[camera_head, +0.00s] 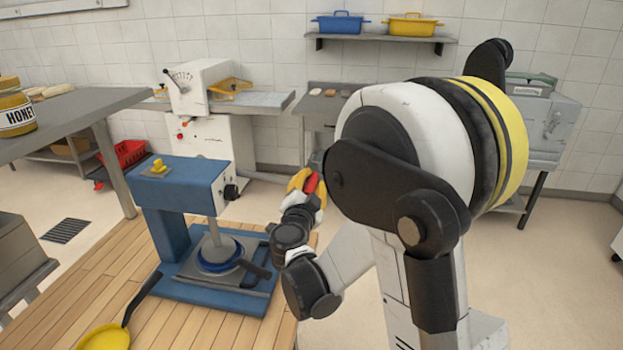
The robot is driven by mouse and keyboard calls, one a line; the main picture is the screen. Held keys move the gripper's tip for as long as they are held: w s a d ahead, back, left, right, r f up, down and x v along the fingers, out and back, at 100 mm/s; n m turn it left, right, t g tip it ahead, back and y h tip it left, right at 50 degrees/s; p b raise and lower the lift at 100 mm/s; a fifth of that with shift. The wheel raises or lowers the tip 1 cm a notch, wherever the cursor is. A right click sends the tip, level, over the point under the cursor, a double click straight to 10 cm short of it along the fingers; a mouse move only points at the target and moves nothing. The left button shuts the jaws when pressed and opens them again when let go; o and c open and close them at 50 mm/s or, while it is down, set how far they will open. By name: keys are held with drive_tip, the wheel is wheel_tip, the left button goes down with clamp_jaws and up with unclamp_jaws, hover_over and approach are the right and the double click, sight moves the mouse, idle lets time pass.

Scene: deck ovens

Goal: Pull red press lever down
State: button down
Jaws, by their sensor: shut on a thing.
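The blue press (176,195) stands on the wooden table, with a grey ram above a round plate with a blue ring. The red lever grip (311,184) shows beside the yellow parts of my gripper (304,182), to the right of the press head. My gripper is shut on the red lever, near the height of the black pivot knob (231,192). The rest of the lever is mostly hidden by my gripper and arm, so I cannot tell its exact angle.
A yellow pan (103,337) with a black handle lies on the wooden table (75,292), left of the press. A grey counter (70,118) with a honey jar (15,112) stands at left. Open floor lies behind the press.

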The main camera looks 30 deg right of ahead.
wheel_tip(320, 180, down, 2)
drive_tip(key=shift+w+a+f+b, duration=0.1)
drive_tip(key=shift+a+b, duration=0.05)
drive_tip(key=shift+b, duration=0.4)
drive_tip(key=shift+s+f, duration=0.2)
drive_tip(key=c, duration=1.2)
unclamp_jaws()
drive_tip(key=shift+f, duration=0.1)
drive_tip(key=shift+o, duration=0.2)
drive_tip(key=shift+a, duration=0.15)
drive_tip(key=shift+w, duration=0.1)
drive_tip(key=shift+a, duration=0.1)
